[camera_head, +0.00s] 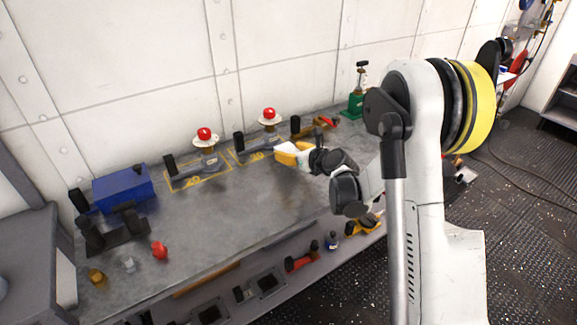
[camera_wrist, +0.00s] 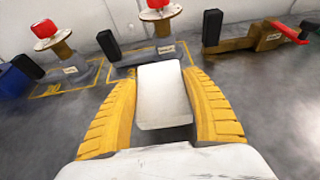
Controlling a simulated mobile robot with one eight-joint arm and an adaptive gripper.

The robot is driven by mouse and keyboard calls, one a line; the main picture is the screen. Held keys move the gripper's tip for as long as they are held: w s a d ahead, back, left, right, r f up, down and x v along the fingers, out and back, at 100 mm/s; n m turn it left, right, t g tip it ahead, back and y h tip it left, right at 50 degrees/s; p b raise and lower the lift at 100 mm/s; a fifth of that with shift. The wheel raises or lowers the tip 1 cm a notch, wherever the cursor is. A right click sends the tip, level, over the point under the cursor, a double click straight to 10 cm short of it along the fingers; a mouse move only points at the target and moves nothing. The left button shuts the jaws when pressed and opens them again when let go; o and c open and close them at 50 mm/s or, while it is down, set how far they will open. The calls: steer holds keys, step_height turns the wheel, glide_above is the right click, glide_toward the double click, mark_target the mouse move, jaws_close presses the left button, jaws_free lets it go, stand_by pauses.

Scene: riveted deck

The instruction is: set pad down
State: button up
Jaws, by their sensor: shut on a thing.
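The pad is a white, flat, rounded block (camera_wrist: 163,95). My gripper (camera_wrist: 165,100) is shut on it, with one ribbed yellow finger on each side. In the head view my gripper (camera_head: 295,152) is over the back right part of the grey workbench (camera_head: 225,215), and the pad (camera_head: 285,148) shows pale at its tip. In the wrist view the pad looks above the bench top; the exact gap under it cannot be told.
Two grey fixtures with red-topped posts (camera_head: 205,136) (camera_head: 269,115) stand in yellow-marked outlines along the wall. A yellow clamp with a red handle (camera_head: 322,122) and a green stand (camera_head: 357,103) are farther right. A blue box (camera_head: 123,187) is at left. The bench middle is clear.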

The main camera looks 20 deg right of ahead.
step_height(320, 180, down, 4)
steer(key=shift+w+a+f+b, duration=0.1)
steer(key=shift+w+f+b, duration=0.05)
steer(key=shift+b, duration=1)
steer(key=o, duration=0.6)
steer(key=shift+f, duration=0.1)
steer(key=o, duration=0.4)
steer(key=shift+o, duration=0.2)
steer(key=shift+r, duration=0.2)
